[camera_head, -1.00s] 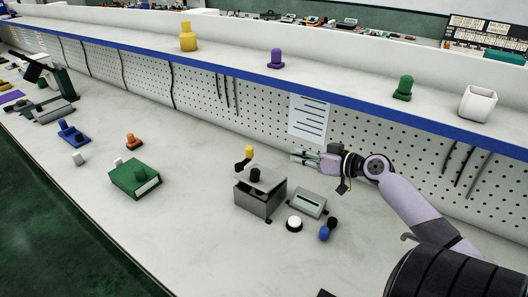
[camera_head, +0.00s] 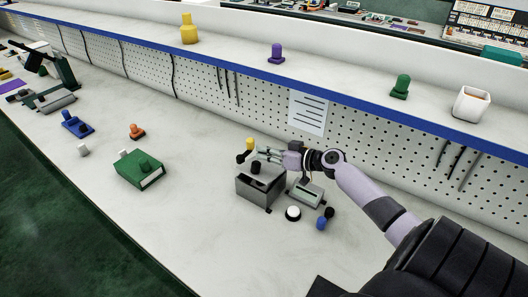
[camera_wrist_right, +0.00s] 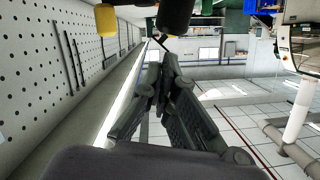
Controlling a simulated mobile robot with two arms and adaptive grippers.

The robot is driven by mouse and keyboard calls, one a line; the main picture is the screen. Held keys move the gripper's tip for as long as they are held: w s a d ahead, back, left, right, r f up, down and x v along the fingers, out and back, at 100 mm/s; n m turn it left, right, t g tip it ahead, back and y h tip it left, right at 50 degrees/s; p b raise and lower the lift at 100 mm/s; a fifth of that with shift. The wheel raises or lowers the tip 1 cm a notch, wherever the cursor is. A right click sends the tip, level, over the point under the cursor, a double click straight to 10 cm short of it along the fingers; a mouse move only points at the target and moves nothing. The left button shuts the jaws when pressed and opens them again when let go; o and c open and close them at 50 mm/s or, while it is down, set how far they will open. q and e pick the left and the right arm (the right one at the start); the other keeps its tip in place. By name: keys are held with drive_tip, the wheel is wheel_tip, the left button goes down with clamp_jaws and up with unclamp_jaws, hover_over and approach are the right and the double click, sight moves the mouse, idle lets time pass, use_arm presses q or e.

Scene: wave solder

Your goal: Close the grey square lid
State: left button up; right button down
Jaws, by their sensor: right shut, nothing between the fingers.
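The grey square box (camera_head: 259,190) stands on the bench in the middle of the head view. Its grey lid, with a black knob (camera_head: 256,167), is at its top; the gripper partly covers it, and I cannot tell the lid's exact angle. My right gripper (camera_head: 260,153) is shut and empty, above the back of the box and close to the knob. It also shows in the right wrist view (camera_wrist_right: 165,75), fingers together. My left gripper is not in view.
A yellow-topped black part (camera_head: 248,147) stands just left of my right gripper. A grey display unit (camera_head: 306,192), a white button (camera_head: 293,213) and a blue and black part (camera_head: 324,220) are right of the box. A green box (camera_head: 138,169) is left, with clear bench between.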

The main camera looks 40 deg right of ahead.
sight(254, 166)
drive_tip(key=shift+s+a+f, duration=0.1)
drive_tip(key=shift+a+f, duration=0.05)
drive_tip(key=shift+f, duration=0.4)
drive_tip(key=shift+a+f, duration=0.1)
drive_tip(key=shift+f, duration=0.1)
drive_tip(key=a+f+n+b, duration=0.1)
drive_tip(key=b, duration=0.1)
drive_tip(key=a+f+n+b, duration=0.1)
drive_tip(key=b, duration=0.2)
drive_tip(key=shift+s+f+h, duration=0.25)
drive_tip(key=shift+s+h, duration=0.05)
drive_tip(key=shift+h, duration=0.1)
drive_tip(key=shift+a+f+n+b, duration=0.2)
drive_tip(key=shift+n+b, duration=0.1)
drive_tip(key=shift+b, duration=0.4)
drive_tip(key=shift+r, duration=0.25)
